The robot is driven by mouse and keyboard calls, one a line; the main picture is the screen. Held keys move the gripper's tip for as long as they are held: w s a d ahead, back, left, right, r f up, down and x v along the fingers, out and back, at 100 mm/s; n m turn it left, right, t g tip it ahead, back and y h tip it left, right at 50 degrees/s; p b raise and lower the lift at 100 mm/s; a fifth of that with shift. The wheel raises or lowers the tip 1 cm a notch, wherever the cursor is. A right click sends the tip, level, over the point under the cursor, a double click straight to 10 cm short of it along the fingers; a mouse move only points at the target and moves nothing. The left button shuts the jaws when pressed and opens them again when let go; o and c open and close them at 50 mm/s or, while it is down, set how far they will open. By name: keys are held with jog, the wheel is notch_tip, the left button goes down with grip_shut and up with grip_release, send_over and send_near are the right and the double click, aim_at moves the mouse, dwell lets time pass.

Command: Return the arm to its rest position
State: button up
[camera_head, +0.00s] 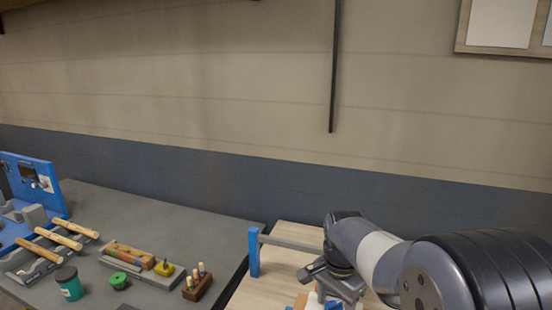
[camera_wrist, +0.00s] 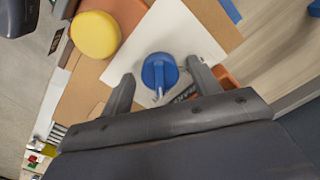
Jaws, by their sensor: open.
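My arm (camera_head: 375,255) reaches in from the right in the head view, over a pale wooden surface (camera_head: 265,287). My gripper is open; in the wrist view its two fingers (camera_wrist: 161,84) stand apart. A blue round-topped piece (camera_wrist: 159,70) shows in the gap between the fingertips, on or over a white sheet (camera_wrist: 180,32). Clear space shows on both sides of it, and I cannot tell its height relative to the fingertips.
A yellow round piece (camera_wrist: 96,35) lies near the left finger. A blue post (camera_head: 254,252) with a grey bar stands left of my arm. The grey bench (camera_head: 165,213) holds turned sticks (camera_head: 60,240), a green jar (camera_head: 69,284) and a wooden block (camera_head: 197,285). A dark strip (camera_head: 334,70) hangs on the wall.

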notch_tip(320, 180, up, 11)
notch_tip(320, 180, down, 11)
jog(key=shift+f, duration=0.1)
jog(key=n, duration=0.4)
jog(key=shift+n+b, duration=0.35)
jog(key=shift+n, duration=0.05)
jog(key=n, duration=0.3)
jog(key=shift+n+b, duration=0.35)
jog(key=shift+n, duration=0.05)
jog(key=n+b, duration=0.1)
jog(key=n, duration=0.3)
jog(key=shift+n, duration=0.3)
jog(key=n+b, duration=0.1)
jog(key=n, duration=0.3)
jog(key=shift+r+n, duration=0.4)
jog(key=shift+r, duration=0.75)
